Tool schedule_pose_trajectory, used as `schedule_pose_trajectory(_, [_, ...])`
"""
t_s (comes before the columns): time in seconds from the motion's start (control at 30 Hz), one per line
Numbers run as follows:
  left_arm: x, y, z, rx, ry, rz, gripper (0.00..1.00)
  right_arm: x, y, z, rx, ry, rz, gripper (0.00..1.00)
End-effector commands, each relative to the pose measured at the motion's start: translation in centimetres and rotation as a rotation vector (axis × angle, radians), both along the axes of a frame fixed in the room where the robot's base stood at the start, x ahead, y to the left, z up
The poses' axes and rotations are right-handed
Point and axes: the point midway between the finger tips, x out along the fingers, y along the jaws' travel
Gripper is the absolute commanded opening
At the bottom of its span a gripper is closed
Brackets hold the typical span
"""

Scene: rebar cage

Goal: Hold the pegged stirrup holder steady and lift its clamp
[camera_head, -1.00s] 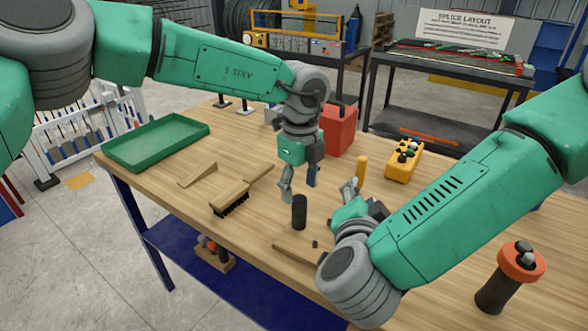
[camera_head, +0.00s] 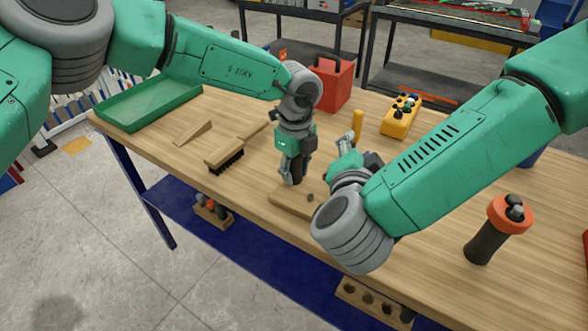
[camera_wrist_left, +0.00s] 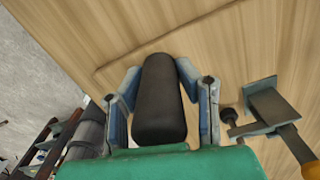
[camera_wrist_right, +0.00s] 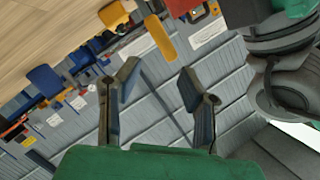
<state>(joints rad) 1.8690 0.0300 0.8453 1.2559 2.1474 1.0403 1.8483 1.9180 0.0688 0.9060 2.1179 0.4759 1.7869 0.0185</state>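A flat wooden board with a small dark peg (camera_head: 291,202) lies near the table's front edge; I take it as the holder. A black upright cylinder (camera_wrist_left: 158,105) stands between the fingers of my left gripper (camera_head: 293,172), which points down. A yellow handle (camera_head: 357,124) stands behind my right gripper (camera_head: 346,145). It shows with a grey bracket in the left wrist view (camera_wrist_left: 298,145), probably the clamp. The right wrist view shows my right gripper (camera_wrist_right: 158,85) open and empty, with the yellow handle (camera_wrist_right: 160,38) beyond its fingers.
A wooden brush (camera_head: 226,153), a wooden wedge (camera_head: 193,132) and a green tray (camera_head: 148,102) lie to the left. A red box (camera_head: 327,85) and a yellow control box (camera_head: 401,115) stand behind. An orange-topped black handle (camera_head: 495,228) stands at right.

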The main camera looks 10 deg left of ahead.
Motion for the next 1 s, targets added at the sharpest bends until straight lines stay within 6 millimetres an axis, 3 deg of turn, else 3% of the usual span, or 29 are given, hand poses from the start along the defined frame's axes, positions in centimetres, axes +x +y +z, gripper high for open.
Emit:
schedule_pose_trajectory(0.1, [0.1, 0.1, 0.1, -0.003, -0.001, 0.002, 0.0, 0.0, 0.1, 0.0, -0.001, 0.0, 0.0, 0.34])
schedule_pose_trajectory(0.13, [0.1, 0.1, 0.1, -0.004, -0.002, 0.002, 0.0, 0.0, 0.2, 0.0, -0.001, 0.0, 0.0, 0.27])
schedule_pose_trajectory(0.2, [0.1, 0.2, 0.1, -0.005, -0.001, 0.002, 0.0, 0.0, 0.2, 0.0, -0.011, -0.002, 0.004, 0.03])
schedule_pose_trajectory(0.37, [0.1, 0.2, 0.1, -0.003, -0.001, 0.002, 0.0, 0.1, -0.2, -0.1, -0.156, -0.026, 0.067, 0.0])
schedule_pose_trajectory(0.67, [0.1, 0.1, 0.0, -0.002, -0.001, 0.001, 0.0, -0.3, -2.0, -0.6, -0.914, -0.179, 0.334, 0.0])
schedule_pose_trajectory(1.0, [0.0, 0.0, 0.1, -0.005, -0.001, 0.001, 0.0, -2.9, -4.6, -1.5, -1.83, -0.427, 0.534, 0.0])
